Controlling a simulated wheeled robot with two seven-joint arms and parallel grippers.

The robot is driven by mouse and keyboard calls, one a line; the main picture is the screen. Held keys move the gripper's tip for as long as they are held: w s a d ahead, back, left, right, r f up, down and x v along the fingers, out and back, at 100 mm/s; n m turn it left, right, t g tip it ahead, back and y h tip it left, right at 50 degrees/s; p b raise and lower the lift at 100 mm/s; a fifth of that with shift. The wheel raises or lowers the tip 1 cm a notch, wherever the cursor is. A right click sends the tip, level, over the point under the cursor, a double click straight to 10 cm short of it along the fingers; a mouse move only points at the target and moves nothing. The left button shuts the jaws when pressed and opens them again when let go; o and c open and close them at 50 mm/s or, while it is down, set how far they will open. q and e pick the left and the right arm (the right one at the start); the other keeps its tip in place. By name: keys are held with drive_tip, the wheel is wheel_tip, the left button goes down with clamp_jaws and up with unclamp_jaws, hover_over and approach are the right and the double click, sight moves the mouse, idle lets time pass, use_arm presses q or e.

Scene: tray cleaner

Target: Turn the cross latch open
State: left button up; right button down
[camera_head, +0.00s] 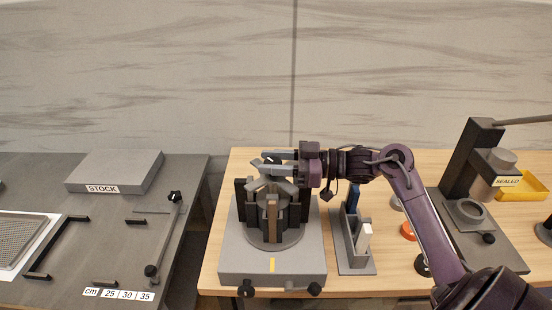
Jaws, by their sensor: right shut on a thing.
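The cross latch (272,184) is a grey cross-shaped handle on top of a dark round fixture (271,217) with upright posts. The fixture stands on a grey base block (233,262) with a yellow mark on its front. My right gripper (279,160) reaches in from the right at the top of the fixture, its fingers pointing left. It is shut on a part at the cross latch; its fingers hide some of the latch, so the exact grip is hard to see. My left gripper is not in view.
A grey holder (351,266) with a blue and a white piece stands right of the fixture, under my right arm. A dark press-like stand (467,160) and a yellow tray (522,188) are farther right. A grey table with a STOCK block (115,170) is at left, across a gap.

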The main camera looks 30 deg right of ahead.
drive_tip(key=shift+n+g+y, duration=0.3)
idle(0.4)
drive_tip(key=c, duration=0.9)
unclamp_jaws()
